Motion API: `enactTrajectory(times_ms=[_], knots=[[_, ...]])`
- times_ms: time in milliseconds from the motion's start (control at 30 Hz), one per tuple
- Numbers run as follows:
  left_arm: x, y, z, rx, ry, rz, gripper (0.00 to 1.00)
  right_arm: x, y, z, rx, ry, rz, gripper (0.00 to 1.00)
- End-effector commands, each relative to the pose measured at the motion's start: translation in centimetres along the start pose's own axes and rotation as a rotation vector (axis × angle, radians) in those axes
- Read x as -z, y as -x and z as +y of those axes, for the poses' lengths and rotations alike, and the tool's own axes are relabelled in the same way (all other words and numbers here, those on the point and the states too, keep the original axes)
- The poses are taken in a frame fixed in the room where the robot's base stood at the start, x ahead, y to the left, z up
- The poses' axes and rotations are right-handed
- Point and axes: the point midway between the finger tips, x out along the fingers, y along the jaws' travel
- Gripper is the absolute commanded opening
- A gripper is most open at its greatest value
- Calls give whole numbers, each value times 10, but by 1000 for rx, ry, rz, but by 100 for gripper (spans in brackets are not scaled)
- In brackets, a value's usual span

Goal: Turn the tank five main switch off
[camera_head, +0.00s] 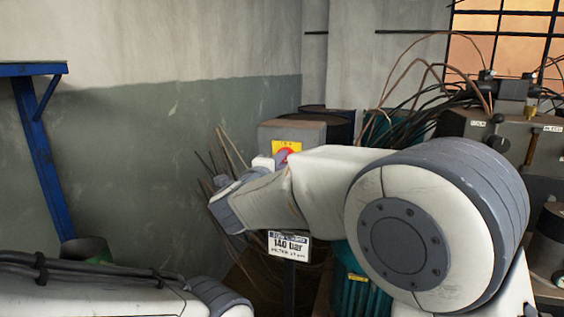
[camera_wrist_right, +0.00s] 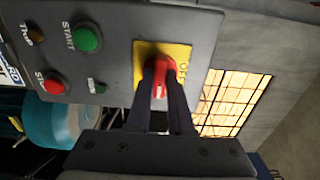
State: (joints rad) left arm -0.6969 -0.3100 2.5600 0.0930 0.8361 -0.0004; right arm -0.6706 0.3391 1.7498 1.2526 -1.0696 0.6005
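The main switch is a red rotary handle (camera_wrist_right: 160,76) on a yellow plate (camera_wrist_right: 180,55) marked OFF, fixed to a grey control box (camera_wrist_right: 120,25). In the head view the yellow plate (camera_head: 291,146) shows just above my right forearm, with part of the red handle on it. My right gripper (camera_wrist_right: 161,90) has its dark fingers on either side of the red handle and looks shut on it. In the head view my right arm hides the fingers and the lower box. My left arm enters at the lower left; its gripper is out of view. No tank number is readable.
Beside the switch are a green START button (camera_wrist_right: 85,39), a red stop button (camera_wrist_right: 54,83) and small lamps. A 140 bar sign (camera_head: 289,246) stands below my right wrist. Brown cables (camera_head: 424,75) and machinery crowd the right. A blue frame (camera_head: 45,150) stands left.

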Motion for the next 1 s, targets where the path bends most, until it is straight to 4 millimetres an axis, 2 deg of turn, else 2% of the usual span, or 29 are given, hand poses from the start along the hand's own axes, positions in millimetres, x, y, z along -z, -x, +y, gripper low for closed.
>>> enactTrajectory(times_ms=[267, 467, 1000], knots=[[0, 4, 0, 0, 0, 0, 0, 0, 0, -1, -1, 23, 0, 0], [1, 15, 1, 0, 0, 0, 0, 0, 0, -2, -2, 108, 0, 0], [4, 72, 5, 0, 0, 0, 0, 0, 0, -4, -3, 589, 0, 0]])
